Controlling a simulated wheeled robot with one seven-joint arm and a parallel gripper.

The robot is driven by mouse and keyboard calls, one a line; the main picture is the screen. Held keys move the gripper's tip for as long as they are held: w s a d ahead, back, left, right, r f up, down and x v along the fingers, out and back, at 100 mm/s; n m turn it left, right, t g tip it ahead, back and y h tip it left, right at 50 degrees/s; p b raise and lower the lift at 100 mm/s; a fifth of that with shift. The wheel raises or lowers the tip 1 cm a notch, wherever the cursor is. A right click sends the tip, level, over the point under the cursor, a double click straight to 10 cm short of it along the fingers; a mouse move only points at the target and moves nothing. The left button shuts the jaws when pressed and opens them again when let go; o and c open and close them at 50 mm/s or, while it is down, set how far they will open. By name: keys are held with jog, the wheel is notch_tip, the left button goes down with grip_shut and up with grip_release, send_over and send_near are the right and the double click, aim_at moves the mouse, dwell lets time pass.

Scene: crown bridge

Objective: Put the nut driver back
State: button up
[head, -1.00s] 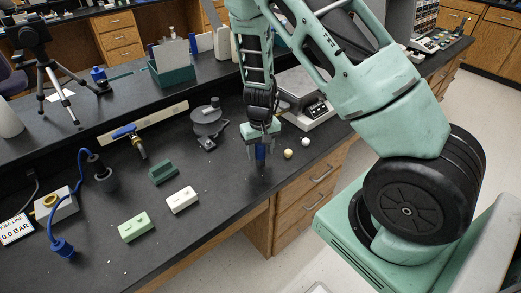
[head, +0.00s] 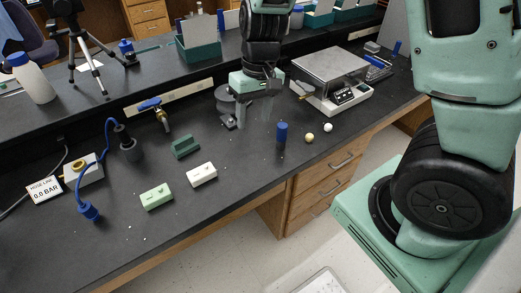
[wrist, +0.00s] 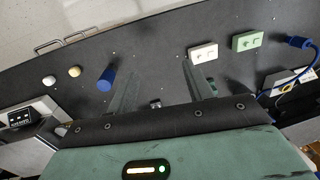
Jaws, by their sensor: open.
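A gold ball (head: 309,138) and a white ball (head: 328,127) lie right of the nut driver. A balance (head: 330,82) stands behind them. White (head: 202,175), light green (head: 156,197) and dark green (head: 185,147) blocks lie left. A brass valve (head: 162,118) is farther back.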

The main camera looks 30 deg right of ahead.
jog(key=s+a+r+n, duration=0.3)
jog(key=s+a+n, duration=0.1)
jog(key=s, duration=0.5)
jog(key=s+a+r+n+h, duration=0.1)
jog(key=s+a+r+n, duration=0.2)
jog(key=s+a, duration=0.4)
jog(key=s+r, duration=0.1)
jog(key=s, duration=0.2)
jog(key=shift+a+r+n, duration=0.2)
jog(key=shift+r+n, duration=0.1)
jog(key=shift+n, duration=0.1)
